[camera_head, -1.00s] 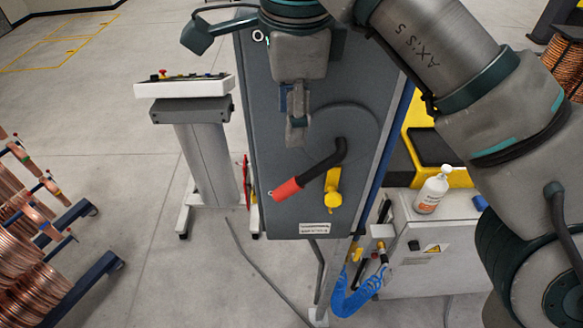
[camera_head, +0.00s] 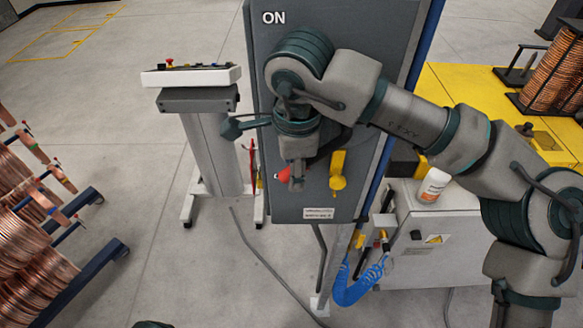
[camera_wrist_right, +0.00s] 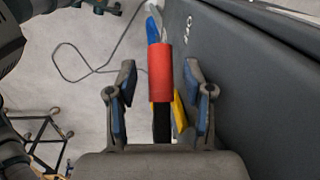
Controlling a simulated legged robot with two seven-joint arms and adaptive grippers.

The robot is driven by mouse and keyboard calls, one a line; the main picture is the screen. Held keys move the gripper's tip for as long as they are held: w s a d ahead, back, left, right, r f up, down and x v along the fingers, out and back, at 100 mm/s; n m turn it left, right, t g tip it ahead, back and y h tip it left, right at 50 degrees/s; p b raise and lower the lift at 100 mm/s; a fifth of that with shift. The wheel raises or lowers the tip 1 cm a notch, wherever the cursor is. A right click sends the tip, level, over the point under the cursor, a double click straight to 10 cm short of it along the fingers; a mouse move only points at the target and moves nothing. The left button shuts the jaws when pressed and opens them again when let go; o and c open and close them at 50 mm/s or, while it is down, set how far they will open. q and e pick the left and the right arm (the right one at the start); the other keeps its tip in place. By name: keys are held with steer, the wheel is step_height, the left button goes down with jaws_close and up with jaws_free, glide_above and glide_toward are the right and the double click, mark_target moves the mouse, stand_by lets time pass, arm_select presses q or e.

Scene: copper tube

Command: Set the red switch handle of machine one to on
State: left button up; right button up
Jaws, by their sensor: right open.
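The red switch handle (camera_head: 284,173) is on the front of the grey machine cabinet (camera_head: 360,150). In the head view my right gripper and wrist cover most of it. In the right wrist view the red grip (camera_wrist_right: 161,72) and its black lever (camera_wrist_right: 161,122) show clearly. My right gripper (camera_wrist_right: 161,82) is open, with one blue-padded finger on each side of the handle and gaps on both sides. It also shows in the head view (camera_head: 297,178), low on the cabinet front. White "ON" lettering (camera_head: 273,18) is near the cabinet top. My left gripper is not seen.
A control console (camera_head: 195,77) stands left. A white bottle (camera_head: 433,186) is on a grey box (camera_head: 450,225) with blue coiled hose (camera_head: 362,283). Copper coils (camera_head: 30,250) stand at far left.

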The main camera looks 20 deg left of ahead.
steer(key=shift+w+d+f, duration=0.1)
steer(key=shift+d+f, duration=0.05)
steer(key=shift+f, duration=0.25)
steer(key=shift+w+f, duration=0.15)
steer(key=shift+f, duration=0.2)
steer(key=shift+a, duration=0.3)
steer(key=shift+c, duration=1.3)
steer(key=shift+a, duration=0.2)
jaws_close()
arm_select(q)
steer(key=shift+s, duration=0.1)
arm_select(e)
steer(key=shift+s+d, duration=0.1)
steer(key=shift+s, duration=0.1)
